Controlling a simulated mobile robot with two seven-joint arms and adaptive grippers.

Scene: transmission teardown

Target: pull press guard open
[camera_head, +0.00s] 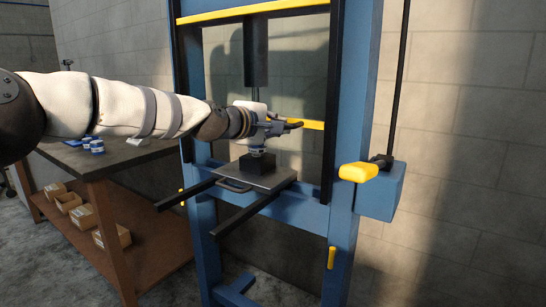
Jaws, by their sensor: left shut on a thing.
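The blue press (358,100) stands in the middle. Its guard is a see-through panel with a yellow upper bar (250,11) and a yellow lower bar (312,125) between dark side rails. My left gripper (290,125) is in front of the press, shut on the guard's lower bar; the gripper and wrist hide the left part of that bar. Below the gripper, a dark block with a small metal part (258,162) sits on the press plate (256,179). The black ram (256,50) hangs above. My right gripper is not in view.
Two dark support bars (250,212) stick out from the press. A yellow-ended lever (358,172) and blue box (381,192) are on its right. A wooden bench (125,168) with blue-and-white cans and small boxes stands left. The floor at front left is clear.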

